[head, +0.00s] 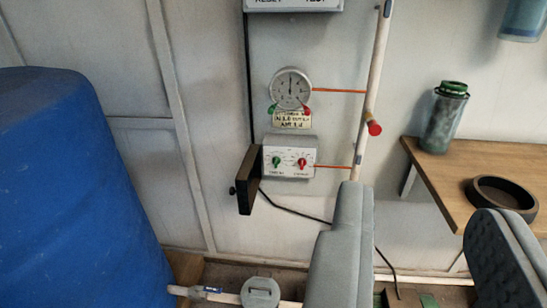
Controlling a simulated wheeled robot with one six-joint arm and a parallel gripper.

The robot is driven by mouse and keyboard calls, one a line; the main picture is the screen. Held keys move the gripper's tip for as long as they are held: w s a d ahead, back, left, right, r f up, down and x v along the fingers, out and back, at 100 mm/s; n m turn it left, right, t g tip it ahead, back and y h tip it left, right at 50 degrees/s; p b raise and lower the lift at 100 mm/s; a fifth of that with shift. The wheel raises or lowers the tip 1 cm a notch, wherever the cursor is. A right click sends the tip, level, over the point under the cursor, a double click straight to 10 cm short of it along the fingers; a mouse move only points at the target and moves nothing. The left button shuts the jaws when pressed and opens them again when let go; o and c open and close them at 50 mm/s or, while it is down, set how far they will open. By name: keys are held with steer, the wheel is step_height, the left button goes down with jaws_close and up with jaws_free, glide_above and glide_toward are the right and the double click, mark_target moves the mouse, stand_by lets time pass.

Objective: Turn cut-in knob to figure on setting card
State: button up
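A white control box (289,157) is on the wall left of centre. It carries a green knob (276,162) on the left and a red knob (302,163) on the right. The labels under them and the scale marks are too small to read surely, so I cannot tell which is the cut-in knob. A cream setting card (291,119) hangs above the box; its figures are blurred. My gripper (420,205) is open and empty, its two grey fingers wide apart. It is right of and below the box in the picture, apart from both knobs.
A round gauge (291,88) sits above the card. A dark plate (247,181) juts out left of the box. A white pipe (376,75) with a red-ended stub runs right of it. A blue barrel (75,190) fills the left; a wooden shelf (440,170) holds a jar (443,120).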

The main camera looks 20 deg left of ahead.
steer(key=w+a+f+y, duration=0.1)
steer(key=w+a+f, duration=0.15)
steer(key=w, duration=0.35)
steer(key=w+a+f, duration=0.2)
steer(key=w+f, duration=0.1)
steer(key=w, duration=0.3)
steer(key=n+y, duration=0.2)
steer(key=y, duration=0.1)
glide_toward(276, 162)
steer(key=x, duration=0.8)
steer(key=shift+w+a+r, duration=0.1)
jaws_close()
